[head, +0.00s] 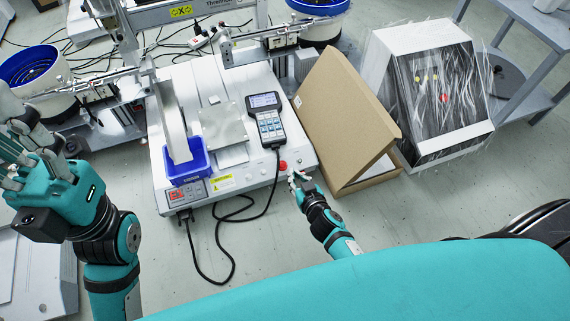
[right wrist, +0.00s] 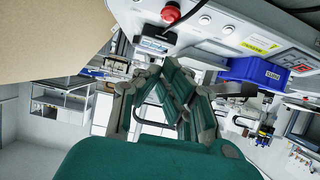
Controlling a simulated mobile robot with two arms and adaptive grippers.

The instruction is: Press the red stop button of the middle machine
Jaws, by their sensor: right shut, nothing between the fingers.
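The middle machine (head: 228,135) is a white-based gantry screwdriver in the centre of the head view. Its red stop button (head: 283,164) sits at the front right corner of the base; it also shows at the top of the right wrist view (right wrist: 170,13). My right gripper (head: 296,178) is just in front of and slightly right of the button. In the right wrist view its fingers (right wrist: 172,88) are shut and empty, with the button beyond them; I cannot tell whether they touch the machine. My left gripper (head: 20,165) is at the far left, away from the machine; its finger opening is unclear.
A handheld pendant (head: 265,118) lies on the base, its black cable looping over the front edge. A blue bin (head: 188,164) is at the front left. An open cardboard box (head: 340,115) stands close right of the button. A plastic-wrapped machine (head: 430,85) stands beyond it.

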